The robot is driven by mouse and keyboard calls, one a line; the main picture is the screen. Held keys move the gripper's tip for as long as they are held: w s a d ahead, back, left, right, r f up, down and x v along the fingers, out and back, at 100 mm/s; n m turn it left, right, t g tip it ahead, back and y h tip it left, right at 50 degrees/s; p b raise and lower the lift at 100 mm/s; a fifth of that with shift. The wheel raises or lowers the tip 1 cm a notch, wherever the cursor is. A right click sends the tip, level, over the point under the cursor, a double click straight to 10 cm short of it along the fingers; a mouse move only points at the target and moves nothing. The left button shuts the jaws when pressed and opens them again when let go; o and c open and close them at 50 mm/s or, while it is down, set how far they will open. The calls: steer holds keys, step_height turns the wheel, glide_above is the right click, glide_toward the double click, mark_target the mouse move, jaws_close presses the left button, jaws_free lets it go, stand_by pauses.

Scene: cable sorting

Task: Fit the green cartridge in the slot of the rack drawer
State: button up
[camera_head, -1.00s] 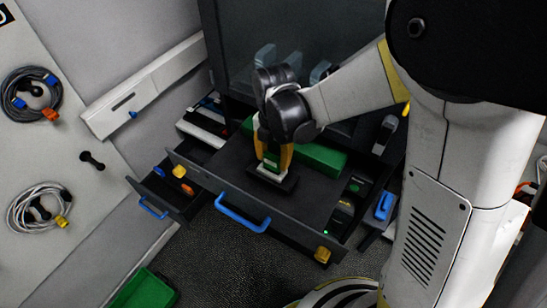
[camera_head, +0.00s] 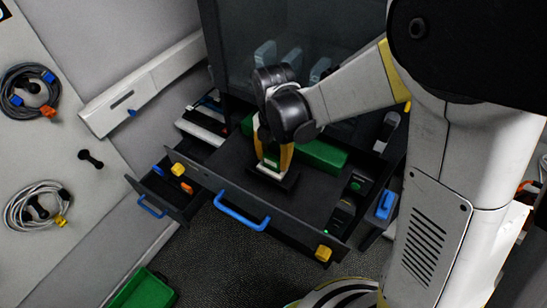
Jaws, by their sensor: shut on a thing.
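My gripper (camera_head: 272,155) points down over the open rack drawer (camera_head: 220,165), its yellow fingers shut on the green cartridge (camera_head: 271,158). The cartridge is upright, with a pale lower part, and its foot is at a small dark raised block (camera_head: 287,183) on the drawer's dark surface. The slot itself is hidden by the cartridge and fingers, so I cannot tell how deep the cartridge sits.
A long green block (camera_head: 322,156) lies behind the gripper in the drawer. The drawer front has a blue handle (camera_head: 240,214) and yellow corner pieces. A smaller drawer (camera_head: 160,195) stands open at left. Coiled cables (camera_head: 38,207) hang on the left wall. A green bin (camera_head: 146,291) is on the floor.

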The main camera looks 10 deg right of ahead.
steer(key=shift+f+b, duration=0.4)
steer(key=shift+b, duration=0.1)
stand_by(0.6)
steer(key=o, duration=1.6)
steer(key=shift+r, duration=0.15)
steer(key=shift+r+p, duration=2.4)
steer(key=shift+r, duration=1)
